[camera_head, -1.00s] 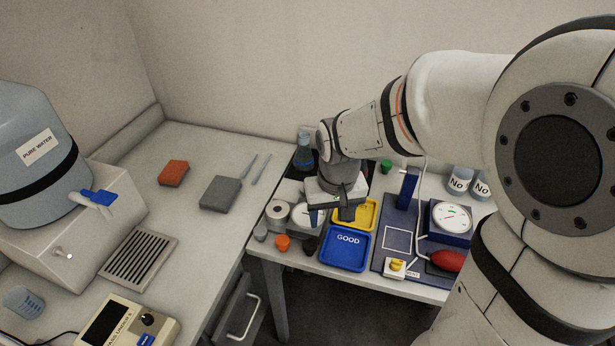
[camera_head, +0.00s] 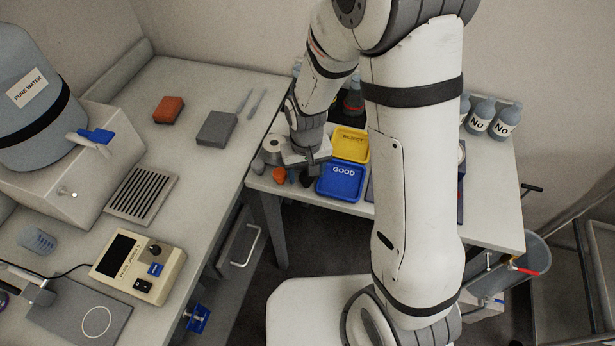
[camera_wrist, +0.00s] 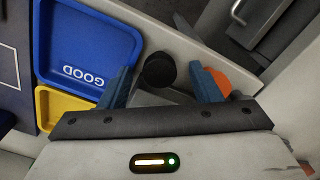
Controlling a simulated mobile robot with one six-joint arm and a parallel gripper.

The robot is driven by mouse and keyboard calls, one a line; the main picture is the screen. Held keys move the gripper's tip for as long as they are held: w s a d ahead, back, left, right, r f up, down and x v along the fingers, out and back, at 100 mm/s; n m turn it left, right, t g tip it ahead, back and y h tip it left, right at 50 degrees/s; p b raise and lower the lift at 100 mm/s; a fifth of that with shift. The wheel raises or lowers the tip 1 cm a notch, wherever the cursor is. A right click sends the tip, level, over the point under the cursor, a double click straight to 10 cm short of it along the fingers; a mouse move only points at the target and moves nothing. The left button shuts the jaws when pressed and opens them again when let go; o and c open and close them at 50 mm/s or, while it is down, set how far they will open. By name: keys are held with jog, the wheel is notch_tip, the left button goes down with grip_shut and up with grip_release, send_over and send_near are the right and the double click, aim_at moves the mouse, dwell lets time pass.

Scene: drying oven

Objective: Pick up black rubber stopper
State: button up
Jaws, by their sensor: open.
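The black rubber stopper (camera_wrist: 160,69) stands near the table's edge, seen from above in the wrist view. In the head view, only a small dark part of the stopper (camera_head: 306,181) shows below my gripper (camera_head: 306,168). In the wrist view, my gripper (camera_wrist: 160,78) is open, with one blue-grey finger on each side of the stopper. A gap shows between the stopper and each finger. I cannot tell how high the fingertips are above the table.
An orange stopper (camera_wrist: 221,82) is close beside the right finger in the wrist view. The blue GOOD tray (camera_wrist: 85,45) and a yellow tray (camera_wrist: 62,105) lie on the other side. A white roll (camera_head: 272,146) stands left of my gripper in the head view.

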aim_at(306, 176)
jog(key=shift+f, duration=0.25)
jog(key=shift+c, duration=0.5)
jog(key=c, duration=1)
jog(key=shift+o, duration=0.2)
jog(key=shift+r, duration=0.1)
notch_tip(306, 176, up, 14)
jog(key=p, duration=0.1)
jog(key=shift+f+p, duration=0.25)
jog(key=shift+p, duration=0.1)
jog(key=shift+f, duration=0.1)
